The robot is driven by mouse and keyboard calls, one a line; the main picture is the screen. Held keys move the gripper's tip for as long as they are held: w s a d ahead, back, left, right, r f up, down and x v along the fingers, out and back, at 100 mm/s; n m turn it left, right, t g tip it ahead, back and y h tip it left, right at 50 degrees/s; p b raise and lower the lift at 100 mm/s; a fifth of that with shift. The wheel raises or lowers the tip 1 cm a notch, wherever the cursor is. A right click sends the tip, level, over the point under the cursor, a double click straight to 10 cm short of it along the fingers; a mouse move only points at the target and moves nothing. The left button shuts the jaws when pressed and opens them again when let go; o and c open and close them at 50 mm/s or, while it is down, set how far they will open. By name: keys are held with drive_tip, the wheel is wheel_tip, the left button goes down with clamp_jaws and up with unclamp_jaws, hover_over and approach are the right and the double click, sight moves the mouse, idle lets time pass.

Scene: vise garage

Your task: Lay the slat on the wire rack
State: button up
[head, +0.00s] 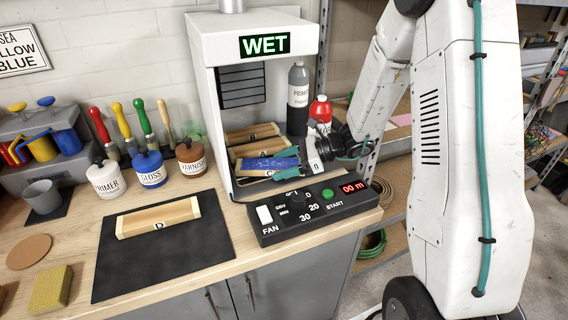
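A slat with a wet-looking blue top (268,165) and bare wood ends is inside the white booth, at the front of its opening. My gripper (291,168) reaches in from the right and is at the slat's right end, with a teal finger along its near side. It appears shut on this slat; the far finger is hardly visible. Two bare wood slats (252,133) (258,148) lie behind it in the booth. The wire rack is mostly hidden under the slats, so I cannot tell whether the blue slat touches it.
The booth's sign (265,44) reads WET. A control box (313,211) stands in front of the opening. A grey bottle (298,98) and red bottle (320,110) stand close behind my gripper. Another bare slat (158,217) lies on the black mat (130,270), near paint pots (150,170).

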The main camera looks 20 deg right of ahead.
drive_tip(key=shift+r, duration=0.1)
drive_tip(key=shift+s+d+r, duration=0.1)
drive_tip(key=shift+d+r, duration=0.1)
drive_tip(key=shift+d, duration=0.1)
drive_tip(key=v, duration=1.1)
drive_tip(key=shift+s, duration=0.1)
drive_tip(key=s+a+r+n+g+h, duration=0.4)
drive_tip(key=s+a+r+n+g, duration=0.1)
drive_tip(key=s+a+r+n, duration=0.55)
drive_tip(key=s+d+r+n+t+h, duration=0.1)
drive_tip(key=s+r+n+h, duration=0.1)
drive_tip(key=s+n+h, duration=0.6)
drive_tip(key=s+n, duration=0.4)
drive_tip(key=s, duration=0.4)
drive_tip(key=shift+s+d+h, duration=0.3)
drive_tip(key=shift+s+d, duration=0.05)
drive_tip(key=shift+d, duration=0.05)
drive_tip(key=shift+r, duration=0.1)
